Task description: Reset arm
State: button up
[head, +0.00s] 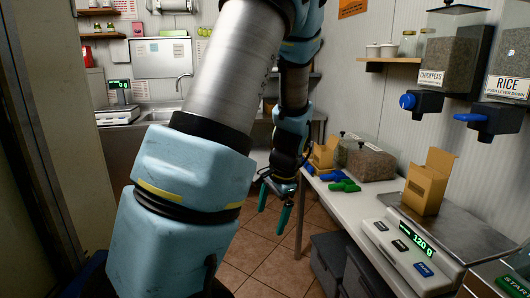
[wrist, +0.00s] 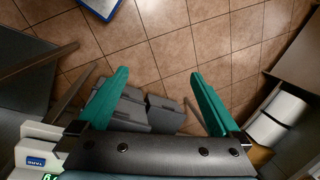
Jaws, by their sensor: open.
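My gripper (head: 273,207) hangs in the middle of the head view, pointing down over the floor to the left of the white table. Its two green fingers are apart with nothing between them. In the wrist view my gripper (wrist: 160,100) is open too, with floor tiles and grey bins showing beyond the fingers. My arm, with light blue and grey links, fills much of the head view and hides part of the room behind it.
A white table (head: 330,190) on the right holds a scale (head: 412,252) reading 120 g and an open cardboard box (head: 428,182). Chickpeas (head: 450,62) and rice (head: 507,75) dispensers hang on the wall above. Grey bins (head: 327,258) stand under the table. Tiled floor (head: 265,255) is clear below my gripper.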

jog(key=s+a+r+n+h, duration=0.2)
jog(key=s+a+r+n, duration=0.3)
jog(key=s+a+n, duration=0.3)
jog(key=shift+s+a+r+n, duration=0.2)
jog(key=shift+s+n, duration=0.45)
jog(key=shift+n, duration=0.35)
